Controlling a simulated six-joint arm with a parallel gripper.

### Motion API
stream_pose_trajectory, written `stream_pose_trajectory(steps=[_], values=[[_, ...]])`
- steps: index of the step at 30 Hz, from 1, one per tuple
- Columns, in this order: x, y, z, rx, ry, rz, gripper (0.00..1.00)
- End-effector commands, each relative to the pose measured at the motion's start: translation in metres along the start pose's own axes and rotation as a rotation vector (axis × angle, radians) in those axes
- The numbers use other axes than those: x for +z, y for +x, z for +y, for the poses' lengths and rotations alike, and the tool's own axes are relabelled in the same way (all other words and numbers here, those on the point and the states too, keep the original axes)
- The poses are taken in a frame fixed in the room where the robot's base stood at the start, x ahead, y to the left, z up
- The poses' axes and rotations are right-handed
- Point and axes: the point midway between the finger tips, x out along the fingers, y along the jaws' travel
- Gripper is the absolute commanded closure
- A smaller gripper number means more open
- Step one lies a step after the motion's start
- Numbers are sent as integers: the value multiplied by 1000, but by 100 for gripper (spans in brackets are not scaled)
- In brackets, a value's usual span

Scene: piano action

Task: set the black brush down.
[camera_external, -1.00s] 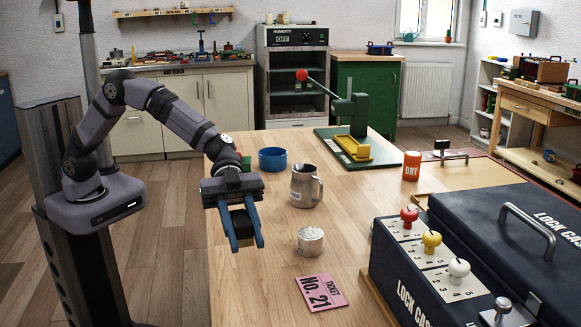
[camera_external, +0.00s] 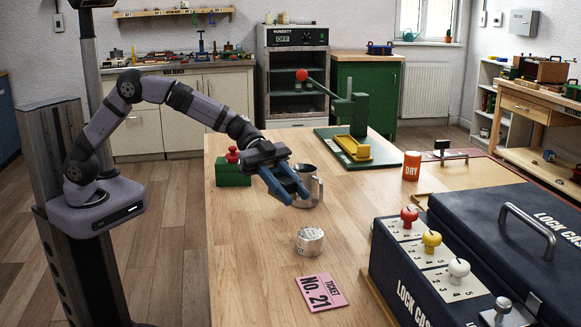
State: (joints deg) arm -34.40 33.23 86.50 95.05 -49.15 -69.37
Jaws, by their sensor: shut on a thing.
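My gripper (camera_external: 295,197) is in the external view, above the left half of the wooden table. Its two blue fingers point down and to the right. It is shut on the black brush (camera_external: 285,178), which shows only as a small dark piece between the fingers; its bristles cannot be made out. The fingertips overlap the metal pitcher (camera_external: 312,186) in the picture, and I cannot tell whether they touch it.
A green box with a red knob (camera_external: 233,170) stands at the table's left edge. A small metal tin (camera_external: 310,241) and a pink ticket (camera_external: 321,292) lie nearer. The dark lock case (camera_external: 480,240) fills the right. Wood left of the tin is clear.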

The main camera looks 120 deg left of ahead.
Motion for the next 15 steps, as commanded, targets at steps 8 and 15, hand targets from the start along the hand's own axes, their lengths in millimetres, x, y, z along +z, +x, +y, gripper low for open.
stream_pose_trajectory(steps=[8,15], values=[[16,-42,-26,25,11,1,93],[17,-50,8,172,70,-1,93]])
